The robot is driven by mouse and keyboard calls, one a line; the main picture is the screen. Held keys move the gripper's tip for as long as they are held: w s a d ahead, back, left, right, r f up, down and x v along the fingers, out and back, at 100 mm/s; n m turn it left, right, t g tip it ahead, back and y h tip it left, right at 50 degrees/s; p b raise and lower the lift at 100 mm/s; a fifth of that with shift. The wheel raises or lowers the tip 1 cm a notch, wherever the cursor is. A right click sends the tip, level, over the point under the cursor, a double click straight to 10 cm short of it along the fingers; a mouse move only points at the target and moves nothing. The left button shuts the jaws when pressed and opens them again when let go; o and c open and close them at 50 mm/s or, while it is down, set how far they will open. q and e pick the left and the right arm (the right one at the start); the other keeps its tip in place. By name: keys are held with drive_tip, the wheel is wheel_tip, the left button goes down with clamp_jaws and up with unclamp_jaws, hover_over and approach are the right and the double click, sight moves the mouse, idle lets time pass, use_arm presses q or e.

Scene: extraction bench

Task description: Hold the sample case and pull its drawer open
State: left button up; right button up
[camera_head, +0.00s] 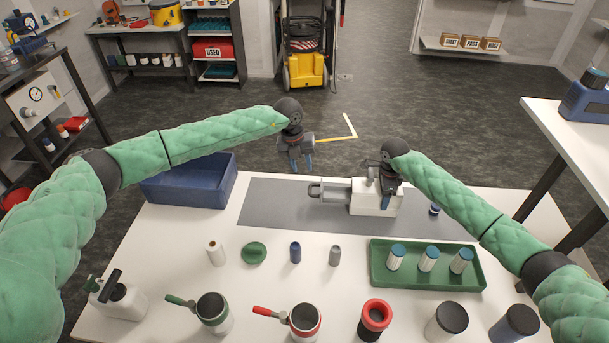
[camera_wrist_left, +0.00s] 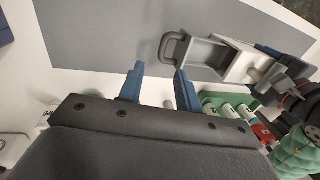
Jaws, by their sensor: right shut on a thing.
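The white sample case (camera_head: 367,203) stands on the grey mat (camera_head: 265,207); it also shows in the left wrist view (camera_wrist_left: 241,66). Its grey drawer (camera_head: 333,188) sticks out to the left, and its open, empty-looking inside shows in the left wrist view (camera_wrist_left: 206,54). The drawer's loop handle (camera_head: 315,190) points left. My right gripper (camera_head: 386,199) is shut on the sample case from above. My left gripper (camera_head: 301,166) is open and empty, apart from the handle, above and behind it in the head view. Its two blue fingers (camera_wrist_left: 158,70) are spread in the wrist view.
A blue bin (camera_head: 190,187) stands at the table's back left. A green tray (camera_head: 428,279) with capped vials lies in front of the case. Several jars, bottles and pots stand along the front. The mat left of the handle is clear.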

use_arm(q)
drive_tip(key=shift+a+r, duration=0.2)
drive_tip(key=shift+r, duration=1.05)
use_arm(e)
drive_tip(key=o, duration=1.3)
